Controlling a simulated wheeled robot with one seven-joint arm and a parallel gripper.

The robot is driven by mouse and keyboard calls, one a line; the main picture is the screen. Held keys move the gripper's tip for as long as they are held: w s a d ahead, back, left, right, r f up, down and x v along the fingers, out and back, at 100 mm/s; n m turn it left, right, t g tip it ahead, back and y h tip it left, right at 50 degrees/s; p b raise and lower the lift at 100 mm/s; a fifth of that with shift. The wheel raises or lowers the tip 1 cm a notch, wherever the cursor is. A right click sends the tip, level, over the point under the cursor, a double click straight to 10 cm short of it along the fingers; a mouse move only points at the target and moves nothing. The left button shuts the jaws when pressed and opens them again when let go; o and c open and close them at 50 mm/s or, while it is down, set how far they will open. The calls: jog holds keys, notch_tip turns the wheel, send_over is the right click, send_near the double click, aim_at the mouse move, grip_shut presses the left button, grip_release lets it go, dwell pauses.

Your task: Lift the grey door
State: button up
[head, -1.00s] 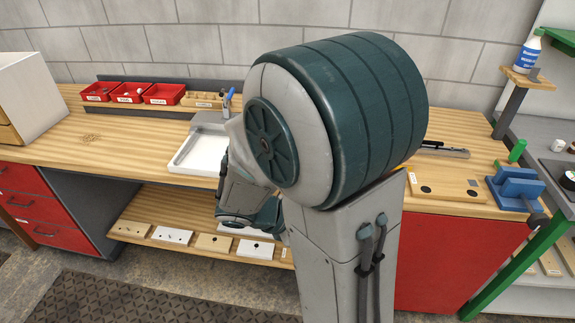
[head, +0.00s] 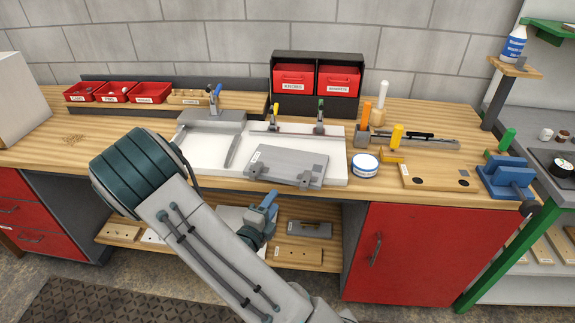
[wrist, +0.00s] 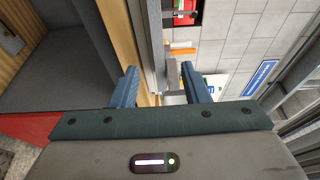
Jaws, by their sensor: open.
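The grey door (head: 290,161) seems to be the flat grey panel with a small white label and two knob-like fittings along its front edge. It lies on the white fixture (head: 335,172) on the workbench. My gripper (head: 266,209) is in front of the bench edge, below and a little left of the panel, apart from it. In the wrist view my gripper (wrist: 160,88) shows two blue fingers spread wide with nothing held between them. The bench edge runs past the fingers there; I cannot clearly tell the door in that view.
Clamps with coloured handles (head: 320,115) stand behind the panel. A white round tub (head: 365,165) and a wooden board (head: 435,177) lie to the right. A lower shelf (head: 285,254) holds several small boards. A red cabinet (head: 405,255) stands below right.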

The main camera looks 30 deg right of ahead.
aim_at(284, 182)
jog(key=x, duration=0.5)
jog(key=shift+w+a+p+x, duration=0.15)
jog(key=shift+p+x, duration=0.15)
jog(key=shift+x, duration=0.65)
jog(key=shift+w+a+p+x, duration=0.15)
jog(key=shift+p+x, duration=0.1)
jog(key=shift+x, duration=0.65)
jog(key=shift+w+p+x, duration=0.1)
jog(key=shift+p+x, duration=0.2)
jog(key=shift+x, duration=0.65)
jog(key=shift+f, duration=0.1)
grip_shut()
